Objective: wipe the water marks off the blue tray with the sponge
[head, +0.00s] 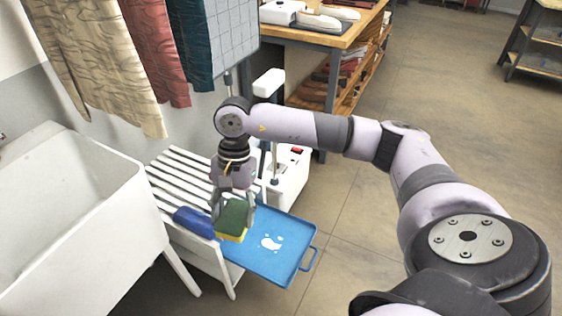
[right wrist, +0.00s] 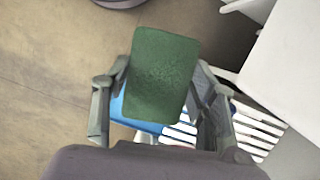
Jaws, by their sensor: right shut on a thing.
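My right gripper (head: 234,206) is shut on the sponge (head: 233,218), which has a green side and a yellow side. In the right wrist view the green face of the sponge (right wrist: 161,73) fills the space between the fingers of my right gripper (right wrist: 160,85). The blue tray (head: 277,273) lies on the white slatted rack, with its handle to the right. White water marks (head: 271,242) show near the middle of the tray. The sponge is over the tray's left part, left of the marks; I cannot tell whether it touches. My left gripper is not in view.
A dark blue rolled thing (head: 195,222) lies on the slatted rack (head: 180,172) left of the sponge. A white sink (head: 75,225) stands at the left. Cloths (head: 100,60) hang above. A wooden workbench (head: 315,38) stands behind. Floor right of the tray is clear.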

